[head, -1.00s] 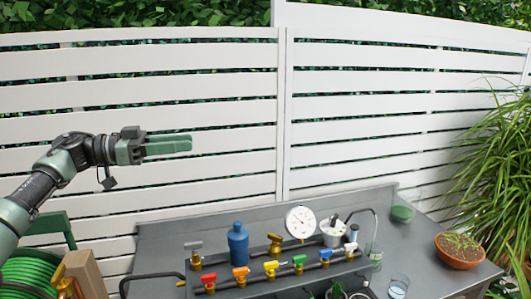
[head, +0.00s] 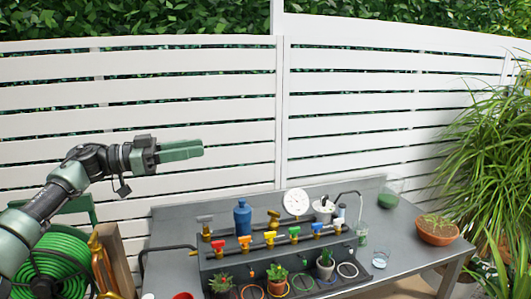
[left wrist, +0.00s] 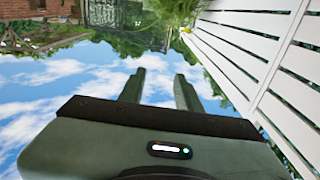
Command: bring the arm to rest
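My left arm comes in from the left in the head view. Its green gripper (head: 202,150) is raised in front of the white slatted fence, above the left part of the bench, with the fingers pointing right. In the left wrist view the gripper's two fingers (left wrist: 160,88) stand apart with only sky and greenery between them, so it is open and empty. It touches nothing. My right gripper is in neither view.
Below is a grey bench (head: 405,240) with a manifold of coloured valves (head: 270,238), a blue bottle (head: 242,217), a white gauge (head: 297,202) and small potted plants. A green hose reel (head: 50,262) stands at left, a terracotta bowl (head: 437,233) at right. Air around the gripper is clear.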

